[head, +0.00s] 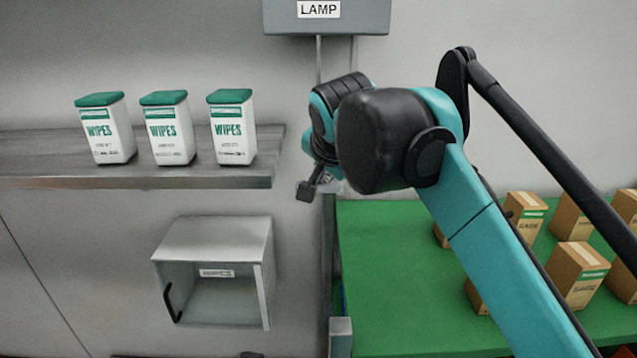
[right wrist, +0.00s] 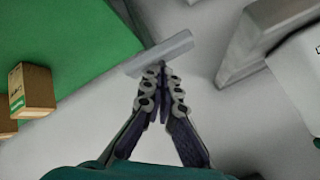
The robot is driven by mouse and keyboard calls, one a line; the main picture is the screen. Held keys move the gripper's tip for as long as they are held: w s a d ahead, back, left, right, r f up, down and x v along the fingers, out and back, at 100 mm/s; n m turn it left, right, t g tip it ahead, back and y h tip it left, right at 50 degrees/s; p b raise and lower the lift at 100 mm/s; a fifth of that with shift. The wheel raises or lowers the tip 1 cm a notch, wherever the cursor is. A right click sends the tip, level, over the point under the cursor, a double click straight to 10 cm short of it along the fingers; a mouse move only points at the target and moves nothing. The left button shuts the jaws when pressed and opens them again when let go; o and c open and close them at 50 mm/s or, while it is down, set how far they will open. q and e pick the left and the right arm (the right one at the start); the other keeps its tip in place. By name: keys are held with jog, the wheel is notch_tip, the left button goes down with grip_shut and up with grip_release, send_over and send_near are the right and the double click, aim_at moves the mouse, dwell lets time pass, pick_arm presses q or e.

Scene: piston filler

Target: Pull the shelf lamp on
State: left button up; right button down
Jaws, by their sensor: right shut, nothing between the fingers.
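The lamp (head: 327,18) is a grey box with a LAMP label, high on the wall above the shelf's right end. A thin grey rod or cord (head: 319,60) hangs from it, and its lower end is hidden behind my right arm. My right gripper (head: 308,188) is below the lamp, just right of the shelf end, mostly hidden by my wrist. In the right wrist view its fingers (right wrist: 162,72) are shut and empty. A pale grey bar (right wrist: 175,50) shows at the fingertips; I cannot tell what it belongs to or whether they touch. My left gripper is not in view.
Three wipes canisters (head: 168,128) stand on the metal shelf (head: 225,183). An open grey box (head: 212,240) labelled WIPES is below the shelf. Right of it, a green surface (head: 385,270) carries several cartons (head: 575,272). The wall left of the lamp is clear.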

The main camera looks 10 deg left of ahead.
aim_at(324, 187)
jog(key=shift+f+b, duration=0.4)
jog(key=shift+f, duration=0.35)
dwell(0.7)
jog(key=shift+r, duration=0.15)
jog(key=shift+r+p, duration=1.1)
jog(key=shift+p, duration=0.1)
notch_tip(324, 187, up, 6)
jog(key=p, duration=0.5)
jog(key=shift+p, duration=0.3)
jog(key=shift+f, duration=0.1)
